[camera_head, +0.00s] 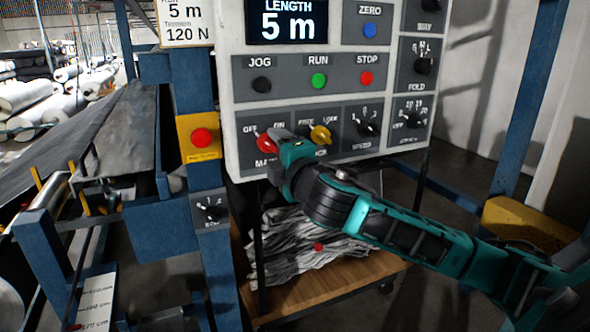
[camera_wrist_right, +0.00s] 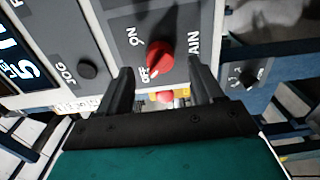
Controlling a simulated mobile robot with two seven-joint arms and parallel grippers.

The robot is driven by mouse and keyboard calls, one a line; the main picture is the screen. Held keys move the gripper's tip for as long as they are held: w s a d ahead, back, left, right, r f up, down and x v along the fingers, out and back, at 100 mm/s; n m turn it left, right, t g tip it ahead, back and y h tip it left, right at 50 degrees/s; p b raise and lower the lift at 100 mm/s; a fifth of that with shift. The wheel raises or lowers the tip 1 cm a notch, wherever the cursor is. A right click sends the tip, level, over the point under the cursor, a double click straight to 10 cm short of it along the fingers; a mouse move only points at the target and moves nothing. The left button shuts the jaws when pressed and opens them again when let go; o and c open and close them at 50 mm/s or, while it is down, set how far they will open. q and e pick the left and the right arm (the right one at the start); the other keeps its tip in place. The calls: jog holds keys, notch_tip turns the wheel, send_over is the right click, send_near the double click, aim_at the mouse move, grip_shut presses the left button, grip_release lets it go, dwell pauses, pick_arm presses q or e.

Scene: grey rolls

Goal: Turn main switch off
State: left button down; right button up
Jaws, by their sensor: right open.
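The main switch is a red rotary knob (camera_head: 266,143) at the lower left of the grey control panel, with OFF and ON labels above it. In the right wrist view the red knob (camera_wrist_right: 161,54) shows whole, and its narrow end appears turned toward the OFF label. My right gripper (camera_wrist_right: 160,75) is open and empty, its two dark fingers pointing at the knob's area, the knob beyond and between the tips. I see no contact. In the head view my right gripper (camera_head: 283,158) covers part of the MAIN label. My left gripper is not in view.
A yellow knob (camera_head: 320,134) sits right of the main switch. JOG, RUN and STOP buttons (camera_head: 367,78) are above. A red button on a yellow box (camera_head: 202,137) is on the blue post at left. A wooden shelf (camera_head: 320,289) holds grey cloth below.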

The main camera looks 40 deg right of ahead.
jog(key=v, duration=0.9)
jog(key=shift+s+b, duration=0.25)
jog(key=shift+b, duration=0.15)
jog(key=shift+a, duration=0.1)
jog(key=s+a+f+m+g+y, duration=0.1)
jog(key=a+f+m+g+y, duration=0.15)
jog(key=f, duration=1.05)
jog(key=s+a+f+m+g+y, duration=0.1)
jog(key=a+f+m+g+y, duration=0.2)
jog(key=f, duration=0.9)
jog(key=s+a+f+m, duration=0.3)
jog(key=s+a+f, duration=0.1)
jog(key=f, duration=0.3)
jog(key=s+a+f+m+g, duration=0.1)
jog(key=s+a+f+m, duration=0.3)
jog(key=s+f, duration=0.3)
jog(key=shift+a+f, duration=0.55)
jog(key=shift+f, duration=0.3)
jog(key=shift+y, duration=0.25)
